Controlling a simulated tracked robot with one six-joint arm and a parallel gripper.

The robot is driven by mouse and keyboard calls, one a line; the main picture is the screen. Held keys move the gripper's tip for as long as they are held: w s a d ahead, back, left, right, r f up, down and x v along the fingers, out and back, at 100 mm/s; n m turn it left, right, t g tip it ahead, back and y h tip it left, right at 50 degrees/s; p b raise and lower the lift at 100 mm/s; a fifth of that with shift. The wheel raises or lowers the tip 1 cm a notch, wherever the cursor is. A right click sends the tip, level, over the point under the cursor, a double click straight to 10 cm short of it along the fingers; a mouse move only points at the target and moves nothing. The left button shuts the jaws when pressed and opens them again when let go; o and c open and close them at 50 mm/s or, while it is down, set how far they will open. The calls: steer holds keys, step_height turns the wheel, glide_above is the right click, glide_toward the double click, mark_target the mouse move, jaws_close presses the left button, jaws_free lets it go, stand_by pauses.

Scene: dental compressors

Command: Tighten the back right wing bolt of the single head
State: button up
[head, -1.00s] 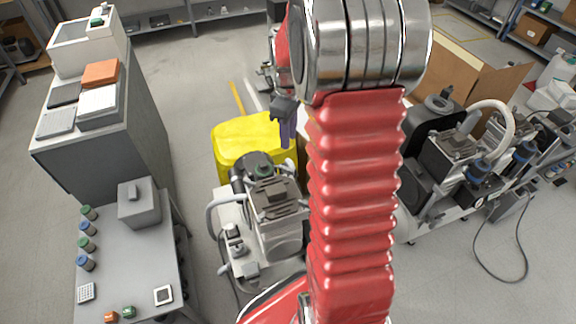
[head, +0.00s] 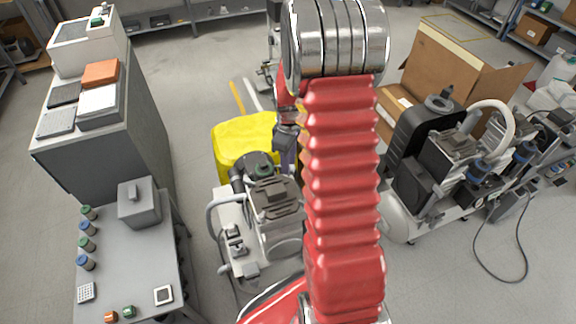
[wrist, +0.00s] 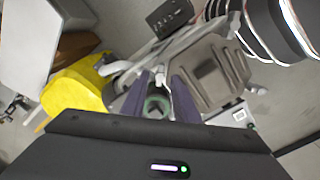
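The single-head compressor (head: 275,213) stands in the middle of the head view, its grey ribbed head beside a dark round cap with a green top. The head (wrist: 218,72) fills the upper right of the wrist view. My gripper (wrist: 158,98) points down at it, its two purple fingers apart. A green round part and a small pale piece show between the fingers. I cannot tell whether the fingers touch anything. In the head view my gripper (head: 288,150) is just behind the compressor, partly hidden by my red arm. I cannot make out the back right wing bolt clearly.
A yellow bin (head: 240,138) stands close behind the compressor. A larger compressor (head: 445,160) and an open cardboard box (head: 450,65) are at right. Floor between bench and compressor is narrow.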

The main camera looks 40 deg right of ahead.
steer(key=shift+f, duration=1.1)
steer(key=shift+c, duration=0.6)
jaws_close()
